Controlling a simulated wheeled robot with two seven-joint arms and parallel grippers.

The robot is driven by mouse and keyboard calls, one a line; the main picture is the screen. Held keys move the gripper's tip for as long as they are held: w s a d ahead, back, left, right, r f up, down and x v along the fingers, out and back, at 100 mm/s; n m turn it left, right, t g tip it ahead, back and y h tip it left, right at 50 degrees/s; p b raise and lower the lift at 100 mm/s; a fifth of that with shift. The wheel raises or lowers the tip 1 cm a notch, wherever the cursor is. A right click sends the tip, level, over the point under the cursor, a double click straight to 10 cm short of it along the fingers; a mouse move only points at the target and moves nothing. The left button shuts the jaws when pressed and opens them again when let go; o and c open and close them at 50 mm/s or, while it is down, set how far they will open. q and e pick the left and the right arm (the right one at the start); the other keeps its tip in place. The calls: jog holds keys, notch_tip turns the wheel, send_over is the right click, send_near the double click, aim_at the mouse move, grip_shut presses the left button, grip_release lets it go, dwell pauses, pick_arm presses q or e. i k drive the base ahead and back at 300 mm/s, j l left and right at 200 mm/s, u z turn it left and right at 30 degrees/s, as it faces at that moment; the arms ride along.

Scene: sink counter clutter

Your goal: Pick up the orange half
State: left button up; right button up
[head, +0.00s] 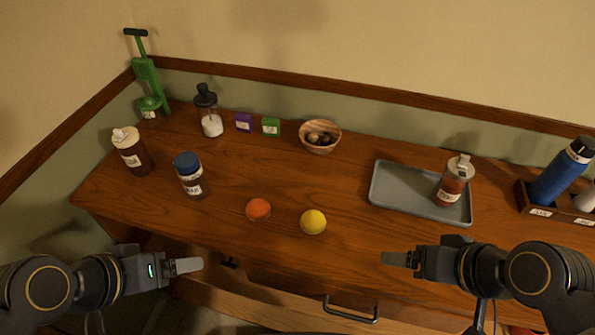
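The orange half (258,209) lies on the wooden counter near its front edge, left of the middle. Its rounded orange top shows, and nothing covers it. A yellow, lemon-like piece (313,222) lies close to its right, apart from it. My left gripper (190,265) is in front of the counter edge, left of and nearer than the orange half, touching nothing I can see. My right gripper (393,258) is over the front edge, right of the yellow piece, with nothing visible in it. Both show side-on, so their finger gaps are hidden.
Bottles (191,177) stand at left, with a green press (149,85) behind. A grey tray (389,196) holds a bottle (454,182) at right. The counter around the orange half is clear.

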aim_at(258, 209)
jog(key=k+u, duration=0.15)
jog(key=k, duration=0.5)
jog(key=l+u, duration=0.1)
jog(key=u, duration=0.4)
jog(key=l+u, duration=0.15)
jog(key=u, duration=0.35)
jog(key=l+u, duration=0.15)
jog(key=u, duration=0.35)
jog(key=l+u, duration=0.15)
jog(key=u, duration=0.35)
jog(key=k+l, duration=0.1)
jog(key=k+l+u, duration=0.1)
jog(key=l, duration=0.25)
